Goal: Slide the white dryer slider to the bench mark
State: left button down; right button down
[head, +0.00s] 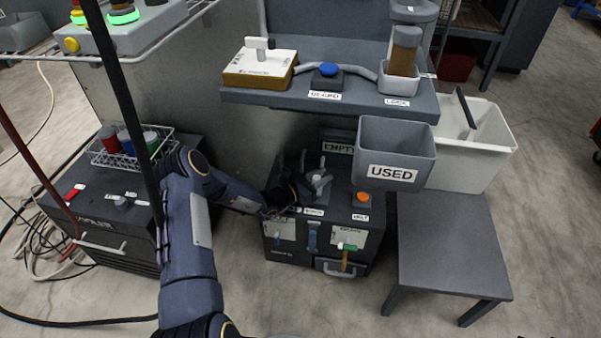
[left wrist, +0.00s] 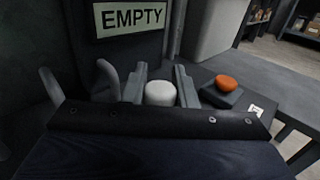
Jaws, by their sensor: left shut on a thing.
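The white slider knob (left wrist: 160,93) is round and shows in the left wrist view between the two grey fingers of my left gripper (left wrist: 160,88). The gripper is shut on it. In the head view my left gripper (head: 319,181) reaches over the top of the dark dryer box (head: 345,203), and the hand and fingers hide the knob there. Small white labels (head: 314,211) lie along the box's front top edge; I cannot read them surely, so I cannot tell which is the bench mark. My right gripper is not in view.
An orange button (head: 362,197) sits on the box to the right, under the USED bin (head: 395,150). An EMPTY sign (head: 338,147) stands behind. A shelf (head: 330,100) overhangs the back. A grey table (head: 450,240) is at right; a wire basket (head: 130,150) is at left.

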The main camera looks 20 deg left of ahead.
pick_arm(q)
jog(key=shift+w+d, duration=0.1)
jog(key=shift+d, duration=0.4)
jog(key=c, duration=1.2)
grip_release()
jog(key=shift+d, duration=0.15)
jog(key=shift+o, duration=0.2)
jog(key=shift+a, duration=0.25)
jog(key=p+v, duration=0.2)
jog(key=v, duration=0.4)
jog(key=shift+s+r, duration=0.1)
jog(key=shift+s, duration=0.25)
jog(key=shift+s+a, duration=0.25)
jog(key=shift+s, duration=0.15)
